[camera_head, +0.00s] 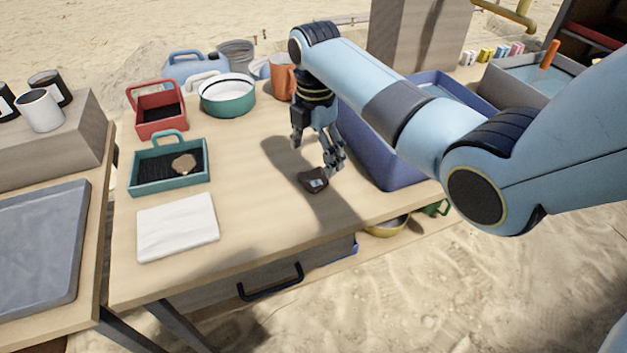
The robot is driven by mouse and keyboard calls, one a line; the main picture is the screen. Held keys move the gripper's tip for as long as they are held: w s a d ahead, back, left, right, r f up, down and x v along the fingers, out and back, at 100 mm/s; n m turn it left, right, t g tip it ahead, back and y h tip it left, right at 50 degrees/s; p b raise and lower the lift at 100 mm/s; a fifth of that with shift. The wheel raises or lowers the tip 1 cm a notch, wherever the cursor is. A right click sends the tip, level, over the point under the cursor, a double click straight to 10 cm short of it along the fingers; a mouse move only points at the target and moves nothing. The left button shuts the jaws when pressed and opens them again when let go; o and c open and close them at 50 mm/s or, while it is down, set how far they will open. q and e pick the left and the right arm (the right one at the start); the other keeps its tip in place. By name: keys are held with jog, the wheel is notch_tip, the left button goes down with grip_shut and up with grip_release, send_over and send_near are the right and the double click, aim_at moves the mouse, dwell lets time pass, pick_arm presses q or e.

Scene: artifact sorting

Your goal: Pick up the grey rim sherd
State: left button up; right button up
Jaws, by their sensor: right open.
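A small dark grey sherd (314,180) with a pale mark on its top lies on the wooden table (255,190), left of the blue bin. It appears to be the grey rim sherd. My right gripper (329,170) points down over the table, just above and beside the sherd. Its fingers look spread, with nothing seen between them. Whether a fingertip touches the sherd is hard to tell. My left gripper is not in view.
A blue bin (385,165) stands right of my gripper. A teal tray (140,186) with a tan piece (185,163), a red tray (160,122), a white cloth (177,226) and a green-white bowl (227,97) stand left. The table's middle is clear.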

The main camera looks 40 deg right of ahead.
aim_at(314, 178)
jog(key=f, duration=0.1)
jog(key=f+b, duration=0.1)
jog(key=f, duration=0.3)
jog(key=shift+s+a+f, duration=0.15)
jog(key=shift+a, duration=0.1)
jog(key=shift+c, duration=0.2)
jog(key=c, duration=1.2)
